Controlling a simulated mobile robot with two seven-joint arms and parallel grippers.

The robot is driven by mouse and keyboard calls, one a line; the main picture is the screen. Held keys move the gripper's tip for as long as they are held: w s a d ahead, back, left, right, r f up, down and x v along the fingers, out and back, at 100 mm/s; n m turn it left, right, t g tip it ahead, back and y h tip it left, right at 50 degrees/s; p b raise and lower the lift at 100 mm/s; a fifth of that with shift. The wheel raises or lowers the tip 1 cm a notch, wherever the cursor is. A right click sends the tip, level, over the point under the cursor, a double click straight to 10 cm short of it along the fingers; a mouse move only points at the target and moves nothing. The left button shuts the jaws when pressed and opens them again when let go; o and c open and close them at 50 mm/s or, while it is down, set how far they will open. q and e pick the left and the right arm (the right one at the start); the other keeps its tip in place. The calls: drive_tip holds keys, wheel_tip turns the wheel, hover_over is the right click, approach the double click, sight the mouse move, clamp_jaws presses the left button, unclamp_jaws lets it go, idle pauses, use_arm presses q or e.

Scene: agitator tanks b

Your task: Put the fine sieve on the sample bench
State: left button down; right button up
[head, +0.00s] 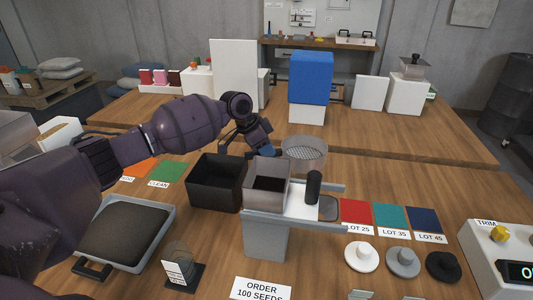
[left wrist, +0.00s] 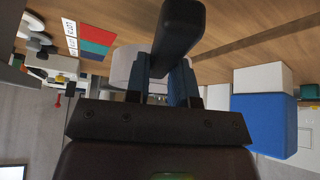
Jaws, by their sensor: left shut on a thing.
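The sieve (head: 304,153) is a round grey mesh pan behind the grey bin and the metal stand in the head view. My left gripper (head: 264,149) is just to its left, with blue fingertips partly hidden behind the grey bin. In the left wrist view the fingers (left wrist: 174,82) are closed on a dark bar-shaped handle (left wrist: 181,28), with a pale round body (left wrist: 124,66) beyond it that looks like the sieve. Whether the sieve touches the table is unclear. No label names the sample bench; a wooden bench (head: 330,43) stands at the back wall.
A black bin (head: 216,184) and a grey bin (head: 267,184) stand close below my gripper. The metal stand (head: 267,236) carries a dark cylinder (head: 313,187). A blue box (head: 311,77) on a white block and a tall white panel (head: 233,74) stand on the table behind.

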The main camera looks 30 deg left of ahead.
use_arm(q)
drive_tip(key=shift+f, duration=1.15)
drive_tip(key=c, duration=1)
unclamp_jaws()
drive_tip(key=shift+f, duration=0.1)
use_arm(e)
drive_tip(key=shift+f, duration=0.2)
